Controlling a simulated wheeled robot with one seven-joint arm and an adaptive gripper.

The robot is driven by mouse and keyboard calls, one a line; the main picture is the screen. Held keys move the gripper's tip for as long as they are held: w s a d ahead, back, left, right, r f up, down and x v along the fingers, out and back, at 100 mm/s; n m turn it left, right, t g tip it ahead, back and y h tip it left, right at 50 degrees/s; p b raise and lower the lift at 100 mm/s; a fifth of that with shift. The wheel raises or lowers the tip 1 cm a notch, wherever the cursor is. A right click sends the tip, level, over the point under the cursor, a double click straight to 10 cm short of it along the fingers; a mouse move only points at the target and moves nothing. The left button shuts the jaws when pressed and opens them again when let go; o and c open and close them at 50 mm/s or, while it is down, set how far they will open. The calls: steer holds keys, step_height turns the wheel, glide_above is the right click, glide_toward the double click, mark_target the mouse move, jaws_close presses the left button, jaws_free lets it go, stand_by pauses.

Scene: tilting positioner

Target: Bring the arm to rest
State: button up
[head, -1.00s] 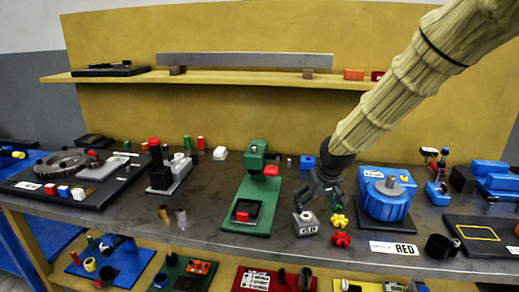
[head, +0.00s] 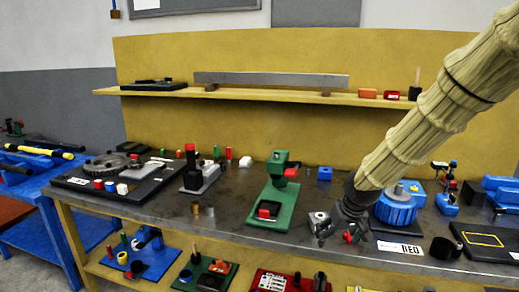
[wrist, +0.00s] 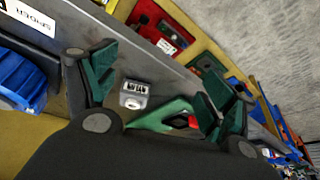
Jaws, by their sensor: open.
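My arm, in a ribbed cream sleeve, reaches down from the upper right in the head view. My gripper (head: 335,232) hangs low near the bench's front edge, in front of the blue round fixture (head: 396,210). In the wrist view my gripper (wrist: 162,88) has its two green-padded fingers wide apart with nothing held between them. A small grey labelled block (wrist: 134,94) shows beyond the gap; it also shows in the head view (head: 317,221), left of the gripper. A red knob (head: 350,237) is partly hidden by the gripper.
A green fixture (head: 281,208) stands left of the gripper on the grey bench. A black cup (head: 441,248) and a dark tray with a yellow outline (head: 484,240) lie to the right. A shelf (head: 290,96) runs along the yellow back panel. A lower shelf holds coloured mats.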

steer(key=s+a+f+g, duration=0.1)
steer(key=s+f, duration=0.5)
steer(key=f, duration=0.3)
steer(key=s+a+f+m+y, duration=0.1)
steer(key=s+f, duration=0.4)
steer(key=f, duration=0.4)
steer(key=s+a+f+g, duration=0.1)
steer(key=s+f, duration=0.5)
steer(key=f, duration=0.3)
steer(key=s+d+f+g, duration=0.1)
steer(key=s+f, duration=0.5)
steer(key=s, duration=0.6)
steer(key=s+d+f+g+h, duration=0.1)
steer(key=s+f, duration=0.6)
steer(key=s, duration=0.6)
steer(key=shift+s+d+m+h, duration=0.15)
steer(key=shift+d+m+h, duration=0.15)
steer(key=shift+d+m, duration=0.1)
steer(key=shift+f, duration=0.1)
